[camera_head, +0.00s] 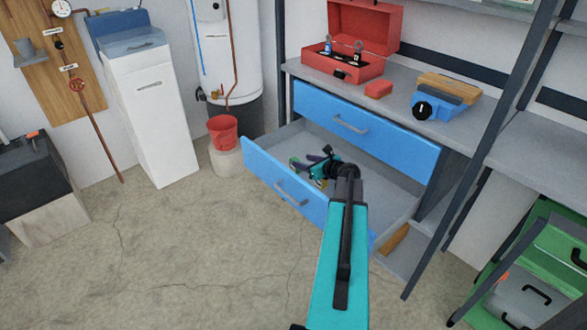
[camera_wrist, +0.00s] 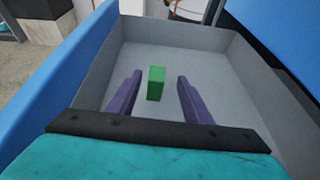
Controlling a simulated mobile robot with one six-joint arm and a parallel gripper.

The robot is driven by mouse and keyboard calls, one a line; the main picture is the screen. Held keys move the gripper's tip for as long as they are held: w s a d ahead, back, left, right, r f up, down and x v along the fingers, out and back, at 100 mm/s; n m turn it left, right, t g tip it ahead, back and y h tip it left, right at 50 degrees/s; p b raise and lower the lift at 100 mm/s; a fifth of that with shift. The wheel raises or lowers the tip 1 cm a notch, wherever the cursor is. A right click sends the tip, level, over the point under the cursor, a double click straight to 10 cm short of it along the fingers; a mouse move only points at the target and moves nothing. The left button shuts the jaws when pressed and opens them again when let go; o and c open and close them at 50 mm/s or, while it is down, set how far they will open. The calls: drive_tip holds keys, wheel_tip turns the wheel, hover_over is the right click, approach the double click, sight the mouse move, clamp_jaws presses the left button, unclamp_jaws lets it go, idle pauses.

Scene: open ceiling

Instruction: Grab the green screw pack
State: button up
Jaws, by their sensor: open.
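The green screw pack (camera_wrist: 156,83) is a small upright green block on the grey floor of the open drawer, seen in the wrist view. My gripper (camera_wrist: 160,79) is open, with its two purple fingers apart and the pack showing between them, nearer the left finger. I cannot tell whether the fingers are level with the pack or still above it. In the head view my gripper (camera_head: 311,163) is inside the open lower drawer (camera_head: 372,190), and my arm and wrist hide much of that area. I cannot make out the pack clearly there.
The drawer's blue front (camera_head: 290,190) and grey walls surround my gripper. A shut blue drawer (camera_head: 365,127) is just above and behind. A red bucket (camera_head: 222,130) stands left; the floor in front is clear.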

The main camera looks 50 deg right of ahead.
sight(294, 159)
drive_tip(key=shift+x, duration=1.3)
drive_tip(key=shift+a+x, duration=0.1)
drive_tip(key=shift+x, duration=1.2)
drive_tip(key=shift+a+x, duration=0.15)
drive_tip(key=shift+x, duration=1.15)
drive_tip(key=shift+w+r, duration=0.1)
drive_tip(key=shift+r, duration=0.05)
clamp_jaws()
